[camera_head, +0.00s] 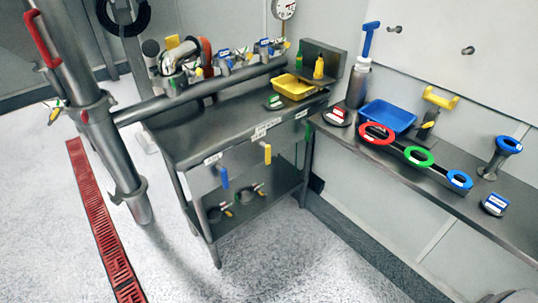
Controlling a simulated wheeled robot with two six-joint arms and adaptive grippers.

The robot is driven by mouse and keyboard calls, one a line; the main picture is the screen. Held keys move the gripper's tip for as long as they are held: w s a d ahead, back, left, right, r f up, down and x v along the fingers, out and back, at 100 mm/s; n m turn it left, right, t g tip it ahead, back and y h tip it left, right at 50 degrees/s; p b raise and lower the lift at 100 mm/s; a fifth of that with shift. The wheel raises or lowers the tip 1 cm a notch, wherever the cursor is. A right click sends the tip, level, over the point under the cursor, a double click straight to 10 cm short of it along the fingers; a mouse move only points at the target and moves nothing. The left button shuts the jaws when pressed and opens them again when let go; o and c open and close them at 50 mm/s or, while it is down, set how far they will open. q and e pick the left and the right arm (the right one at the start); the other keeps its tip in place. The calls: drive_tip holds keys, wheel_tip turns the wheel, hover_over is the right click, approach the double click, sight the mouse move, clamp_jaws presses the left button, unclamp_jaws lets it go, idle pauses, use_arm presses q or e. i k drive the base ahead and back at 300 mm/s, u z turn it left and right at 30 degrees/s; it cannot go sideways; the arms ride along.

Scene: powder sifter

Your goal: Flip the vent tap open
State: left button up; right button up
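Which part is the vent tap I cannot tell; the labels are too small to read. A blue lever handle (222,177) and a yellow lever handle (267,153) hang down at the front edge of the steel table (185,150), near white labels. Several small valves with blue parts (265,47) stand along the back of the table. A large steel pipe assembly (115,160) with a red handle (42,38) stands at the left, with a small yellow-handled fitting (54,114) on its side. Neither gripper is in view.
A yellow tray (293,87) sits on the table. The right bench (440,185) holds a blue tray (388,115) and red, green and blue rings (377,133). A red floor grate (100,220) runs at the left. The front floor is clear.

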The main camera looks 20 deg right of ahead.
sight(267, 147)
drive_tip(key=u, duration=0.35)
drive_tip(key=k, duration=0.9)
drive_tip(key=u, duration=0.65)
drive_tip(key=k, duration=0.45)
drive_tip(key=z, duration=0.75)
drive_tip(key=i, duration=1.65)
drive_tip(key=u, duration=0.45)
